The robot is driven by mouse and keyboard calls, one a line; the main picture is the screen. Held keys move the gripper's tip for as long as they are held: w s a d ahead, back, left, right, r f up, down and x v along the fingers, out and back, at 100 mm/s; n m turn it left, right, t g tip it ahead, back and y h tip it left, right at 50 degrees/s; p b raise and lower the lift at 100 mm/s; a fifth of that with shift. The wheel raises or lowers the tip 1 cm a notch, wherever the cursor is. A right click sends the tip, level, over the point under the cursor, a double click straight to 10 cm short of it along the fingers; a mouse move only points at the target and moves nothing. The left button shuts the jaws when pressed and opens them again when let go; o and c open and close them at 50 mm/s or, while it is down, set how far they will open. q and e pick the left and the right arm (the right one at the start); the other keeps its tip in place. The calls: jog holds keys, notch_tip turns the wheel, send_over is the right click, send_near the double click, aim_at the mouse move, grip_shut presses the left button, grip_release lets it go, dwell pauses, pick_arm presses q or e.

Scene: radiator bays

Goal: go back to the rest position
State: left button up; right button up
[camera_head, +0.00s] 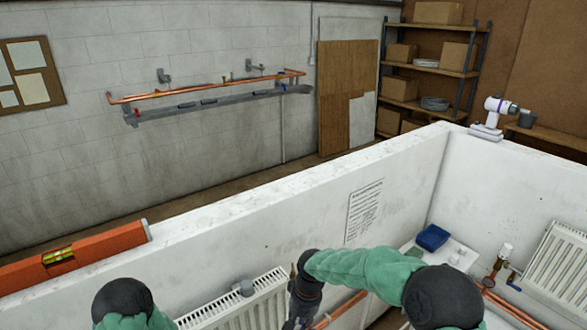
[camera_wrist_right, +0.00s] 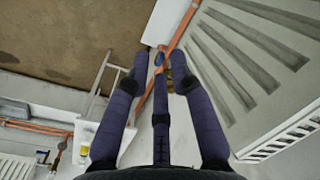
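My right arm in its green sleeve reaches across the head view from the lower right. My right gripper (camera_head: 301,302) hangs down beside the right end of a white radiator (camera_head: 255,308). In the right wrist view its dark blue fingers (camera_wrist_right: 160,62) are spread apart, with a middle finger between them and nothing clearly held. A small brass fitting (camera_wrist_right: 177,72) on a copper pipe (camera_wrist_right: 180,27) shows by the fingertips; I cannot tell whether they touch. Of my left arm only a dark joint and some green sleeve show at the bottom left; its gripper is out of view.
A white bay wall (camera_head: 290,215) stands close ahead, with an orange spirit level (camera_head: 95,252) on its top at left. A white-and-purple tool (camera_head: 490,118) stands on the wall's corner. At right are a blue box (camera_head: 432,237), copper pipes and another radiator (camera_head: 562,262).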

jog(key=s+d+f+m+y+b, duration=0.1)
jog(key=s+d+f+b, duration=0.3)
jog(key=f, duration=0.6)
jog(key=s+f+y+b, duration=0.1)
jog(key=s+f+b, duration=0.2)
jog(key=s+f, duration=0.55)
jog(key=s+d+f+m+b, duration=0.1)
jog(key=s+d+f+b, duration=0.15)
jog(key=f, duration=0.95)
jog(key=s+d+f+m+b, duration=0.1)
jog(key=s+f+b, duration=0.3)
jog(key=s+f, duration=0.3)
jog(key=shift+s+d+t+b, duration=0.3)
jog(key=shift+s+d+t, duration=0.1)
jog(key=shift+s, duration=0.2)
jog(key=shift+a, duration=0.2)
